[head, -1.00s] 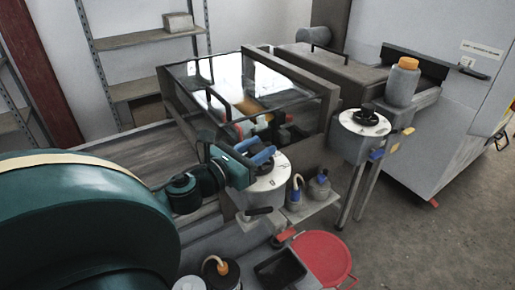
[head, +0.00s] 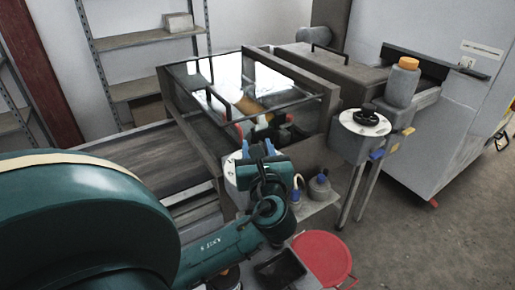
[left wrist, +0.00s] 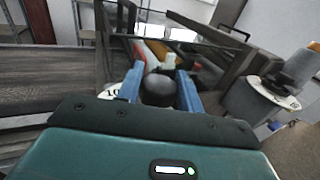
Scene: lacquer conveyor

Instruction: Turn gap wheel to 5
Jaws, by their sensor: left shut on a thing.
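The nearer white dial (head: 231,170) stands at the front corner of the glass-topped machine, mostly hidden behind my left gripper in the head view. In the left wrist view its black knob (left wrist: 160,88) sits between the blue fingers of my left gripper (left wrist: 161,82), which is shut on it. A "10" shows on the dial face (left wrist: 112,90) left of the fingers. The dial's pointer and set number are hidden. My left gripper (head: 259,149) points away over the dial in the head view. My right gripper is not in view.
A second white dial (head: 352,122) with a black handwheel (head: 367,118) stands to the right. A bottle (head: 296,190) and a grey flask (head: 319,187) stand on a shelf close right of my gripper. A red round tray (head: 322,257) and a black tray (head: 279,270) lie in front.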

